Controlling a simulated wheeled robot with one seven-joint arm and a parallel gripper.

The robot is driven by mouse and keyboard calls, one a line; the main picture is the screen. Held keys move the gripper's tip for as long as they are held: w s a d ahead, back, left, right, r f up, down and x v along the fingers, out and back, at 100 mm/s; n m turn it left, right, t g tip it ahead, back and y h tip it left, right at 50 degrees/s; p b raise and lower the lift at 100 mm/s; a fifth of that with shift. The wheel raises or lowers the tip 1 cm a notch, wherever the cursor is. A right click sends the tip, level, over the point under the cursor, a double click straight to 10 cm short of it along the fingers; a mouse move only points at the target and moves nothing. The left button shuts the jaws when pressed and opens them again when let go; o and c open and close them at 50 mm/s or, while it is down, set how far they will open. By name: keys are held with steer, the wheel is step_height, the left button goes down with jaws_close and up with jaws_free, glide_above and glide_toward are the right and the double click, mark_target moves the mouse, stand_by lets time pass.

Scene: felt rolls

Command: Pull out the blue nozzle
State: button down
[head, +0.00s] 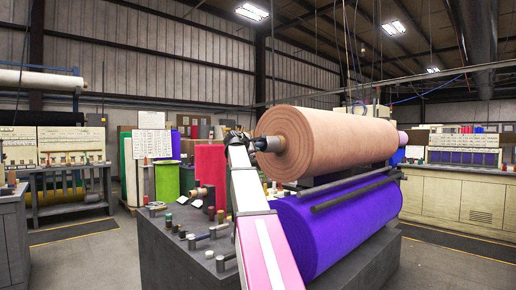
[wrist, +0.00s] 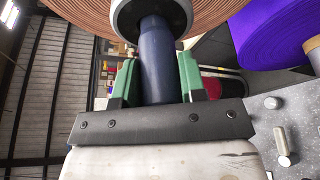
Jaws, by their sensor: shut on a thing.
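The blue nozzle (wrist: 157,45) is a dark slate-blue cylinder in the wrist view. Its far end meets the grey-white ring (wrist: 127,18) at the core of the tan felt roll (wrist: 75,8). My gripper (wrist: 157,72) has green fingers on both sides of the nozzle and is shut on it. In the head view, my gripper (head: 247,143) is at the left end of the tan roll (head: 335,138), in line with its core. The nozzle is hard to make out there among the grey parts. How deep it sits in the core is hidden.
A purple roll (head: 338,222) lies below the tan one, with dark bars (head: 355,190) between them. A dark bench (head: 170,240) with several small spools and metal fittings is below my arm. Upright coloured rolls (head: 210,170) stand behind. Floor at left is clear.

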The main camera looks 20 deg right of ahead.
steer(key=shift+s+a+f, duration=0.3)
steer(key=shift+s+a, duration=0.05)
steer(key=shift+a, duration=0.15)
steer(key=shift+s+a, duration=0.25)
steer(key=shift+a, duration=0.4)
stand_by(0.6)
steer(key=s+a, duration=0.2)
steer(key=a, duration=0.4)
steer(key=shift+a+r, duration=0.2)
stand_by(0.7)
